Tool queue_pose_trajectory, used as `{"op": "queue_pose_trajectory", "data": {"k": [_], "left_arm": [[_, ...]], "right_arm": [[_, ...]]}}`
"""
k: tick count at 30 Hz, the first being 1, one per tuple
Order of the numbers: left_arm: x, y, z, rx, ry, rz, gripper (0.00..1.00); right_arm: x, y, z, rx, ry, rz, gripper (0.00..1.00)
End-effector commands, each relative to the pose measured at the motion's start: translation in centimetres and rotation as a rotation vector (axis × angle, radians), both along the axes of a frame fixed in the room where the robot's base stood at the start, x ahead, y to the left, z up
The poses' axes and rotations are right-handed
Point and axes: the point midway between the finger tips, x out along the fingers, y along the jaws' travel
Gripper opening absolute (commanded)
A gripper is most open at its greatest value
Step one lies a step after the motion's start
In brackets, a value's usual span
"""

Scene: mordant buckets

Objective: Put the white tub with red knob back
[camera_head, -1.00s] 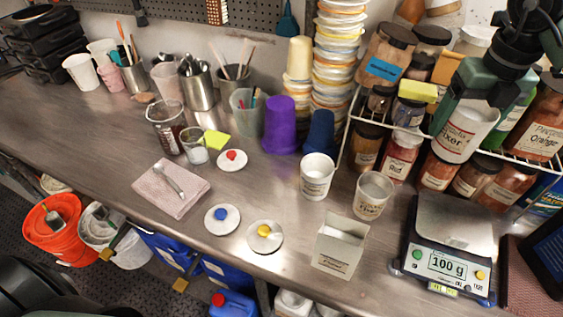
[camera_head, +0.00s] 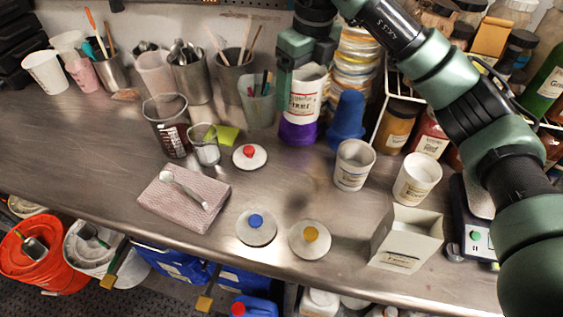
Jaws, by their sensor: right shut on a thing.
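My right gripper (camera_head: 305,72) is shut on a white tub (camera_head: 304,98) with a printed label. It holds the tub upright, in front of the purple cup (camera_head: 298,133) in the picture; the tub's top is partly hidden by the gripper. A round white lid with a red knob (camera_head: 249,154) lies on the metal bench, apart from and left of the held tub. A lid with a blue knob (camera_head: 256,227) and a lid with a yellow knob (camera_head: 310,239) lie nearer the front edge. Two open tubs, one white (camera_head: 354,166) and one cream (camera_head: 417,179), stand to the right. My left gripper is out of view.
A white open box (camera_head: 405,240) stands near the front edge, beside the scale (camera_head: 471,230), which my arm partly hides. A folded pink cloth with a spoon (camera_head: 185,196) and a dark-filled beaker (camera_head: 168,125) lie left. Bare bench (camera_head: 300,195) shows around the lids.

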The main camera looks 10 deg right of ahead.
Motion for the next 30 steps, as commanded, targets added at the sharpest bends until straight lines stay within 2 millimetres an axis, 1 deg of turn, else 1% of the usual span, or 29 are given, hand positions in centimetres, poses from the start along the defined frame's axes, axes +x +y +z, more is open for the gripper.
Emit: {"op": "queue_pose_trajectory", "data": {"k": [1, 5, 12, 15, 18, 23, 25, 30], "left_arm": [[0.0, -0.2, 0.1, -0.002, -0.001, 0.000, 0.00], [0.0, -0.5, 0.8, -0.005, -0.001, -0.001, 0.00], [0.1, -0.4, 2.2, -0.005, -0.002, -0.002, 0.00], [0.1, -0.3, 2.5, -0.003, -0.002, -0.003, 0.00], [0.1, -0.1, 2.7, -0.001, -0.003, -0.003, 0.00], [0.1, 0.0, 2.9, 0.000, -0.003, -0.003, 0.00], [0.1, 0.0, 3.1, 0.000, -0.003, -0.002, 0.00], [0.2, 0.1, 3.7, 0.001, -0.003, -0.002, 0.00]], "right_arm": [[-0.1, 0.1, -1.2, 0.002, 0.006, 0.002, 0.16], [-0.2, 0.0, -4.4, -0.001, 0.008, 0.000, 0.16], [-0.2, 0.0, -10.6, 0.001, 0.006, -0.001, 0.16], [-0.1, 0.0, -12.7, 0.000, 0.005, -0.002, 0.16], [-0.1, 0.0, -13.9, 0.001, 0.002, -0.001, 0.16], [0.0, 0.0, -15.0, 0.001, 0.002, -0.001, 0.16], [-0.1, 0.0, -15.7, 0.001, 0.003, -0.002, 0.16], [-0.1, 0.0, -18.3, 0.002, 0.005, -0.001, 0.16]]}}
